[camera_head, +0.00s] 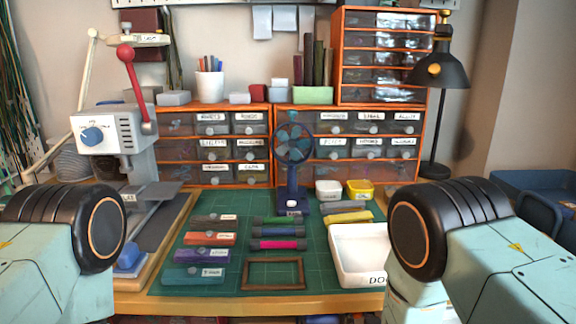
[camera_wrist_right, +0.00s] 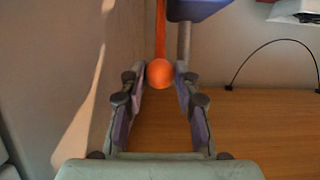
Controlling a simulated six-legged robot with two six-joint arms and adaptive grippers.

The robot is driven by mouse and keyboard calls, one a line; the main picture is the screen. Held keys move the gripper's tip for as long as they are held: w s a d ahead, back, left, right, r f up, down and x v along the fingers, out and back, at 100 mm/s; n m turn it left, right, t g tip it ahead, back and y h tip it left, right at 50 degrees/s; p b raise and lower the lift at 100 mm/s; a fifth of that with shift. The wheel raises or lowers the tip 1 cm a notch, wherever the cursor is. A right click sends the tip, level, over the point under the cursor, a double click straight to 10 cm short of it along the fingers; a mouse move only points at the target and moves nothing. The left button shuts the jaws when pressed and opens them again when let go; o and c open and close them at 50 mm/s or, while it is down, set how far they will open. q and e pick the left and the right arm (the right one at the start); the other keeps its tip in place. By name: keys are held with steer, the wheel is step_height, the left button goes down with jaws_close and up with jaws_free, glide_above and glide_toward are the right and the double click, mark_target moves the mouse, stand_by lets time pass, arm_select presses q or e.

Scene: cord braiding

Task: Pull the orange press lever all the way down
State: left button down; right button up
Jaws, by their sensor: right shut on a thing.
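In the right wrist view an orange lever (camera_wrist_right: 160,28) hangs down from the top edge and ends in a round orange knob (camera_wrist_right: 159,73). My right gripper (camera_wrist_right: 160,80) has its fingers on both sides of the knob and is shut on it. What the lever is mounted on lies outside this view. In the head view neither gripper shows, only my arm links. A grey machine (camera_head: 112,132) at the left there has a red lever with a ball on top (camera_head: 133,80); I cannot tell whether it is related to the orange one.
A purple-blue part (camera_wrist_right: 197,9) and a grey rod are close beside the orange lever. A wooden surface (camera_wrist_right: 250,125) lies below, with a wall at the left. The head view shows a green mat (camera_head: 330,275) with labelled blocks, a small fan (camera_head: 292,150) and a white tray (camera_head: 345,277).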

steer(key=shift+s+f, duration=0.45)
steer(key=shift+s+f+b, duration=0.4)
steer(key=shift+s+f, duration=0.65)
steer(key=shift+f, duration=0.25)
steer(key=shift+s+d+f+b, duration=0.1)
steer(key=shift+s+f+b, duration=0.25)
steer(key=shift+f, duration=0.35)
steer(key=shift+s+f+b, duration=0.25)
steer(key=shift+s+f, duration=0.15)
steer(key=shift+f, duration=0.3)
